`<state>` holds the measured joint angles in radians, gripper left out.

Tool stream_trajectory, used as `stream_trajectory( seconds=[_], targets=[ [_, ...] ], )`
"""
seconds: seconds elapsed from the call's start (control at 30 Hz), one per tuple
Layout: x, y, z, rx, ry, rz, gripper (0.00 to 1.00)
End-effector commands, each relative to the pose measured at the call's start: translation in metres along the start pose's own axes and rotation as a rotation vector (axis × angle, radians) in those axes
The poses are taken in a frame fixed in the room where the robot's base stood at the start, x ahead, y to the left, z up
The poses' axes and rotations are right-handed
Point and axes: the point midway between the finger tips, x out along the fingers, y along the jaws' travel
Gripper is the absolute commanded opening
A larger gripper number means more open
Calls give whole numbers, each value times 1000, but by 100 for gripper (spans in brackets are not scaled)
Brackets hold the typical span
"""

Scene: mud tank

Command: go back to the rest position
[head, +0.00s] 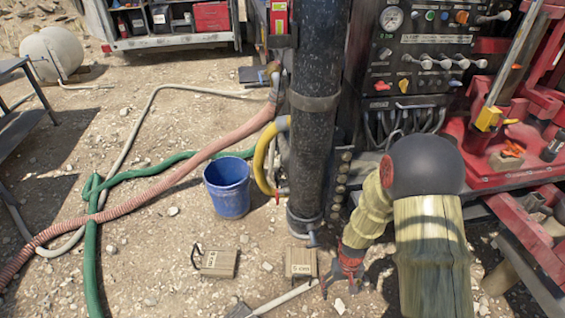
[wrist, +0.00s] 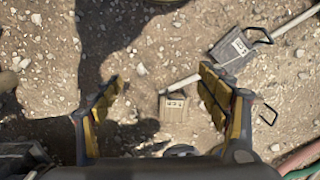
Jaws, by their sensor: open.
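My gripper (head: 340,284) hangs low over the gravel at the lower right of the head view, below my padded arm. In the wrist view my gripper (wrist: 160,78) has its two yellow-padded fingers spread wide, with nothing held between them. A tan labelled block (wrist: 173,107) lies on the ground below, showing between the fingers. In the head view one tan block (head: 300,262) is just left of my gripper, and another (head: 219,263) is farther left.
A thick black upright pipe (head: 318,110) and a control panel (head: 425,55) stand close by. Red machinery (head: 510,150) is at right.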

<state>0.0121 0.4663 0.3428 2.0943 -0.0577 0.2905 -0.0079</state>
Motion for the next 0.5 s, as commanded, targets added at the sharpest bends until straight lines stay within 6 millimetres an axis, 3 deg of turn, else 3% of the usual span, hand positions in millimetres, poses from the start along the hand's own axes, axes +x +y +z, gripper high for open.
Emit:
stream_trajectory(
  seconds=[0.03, 0.2, 0.5],
  targets=[
    [-27, 0, 5, 6, -5, 1, 75],
    [-102, 0, 36, 23, -40, 1, 75],
    [-216, -5, 96, 45, -21, -4, 75]
  ],
)
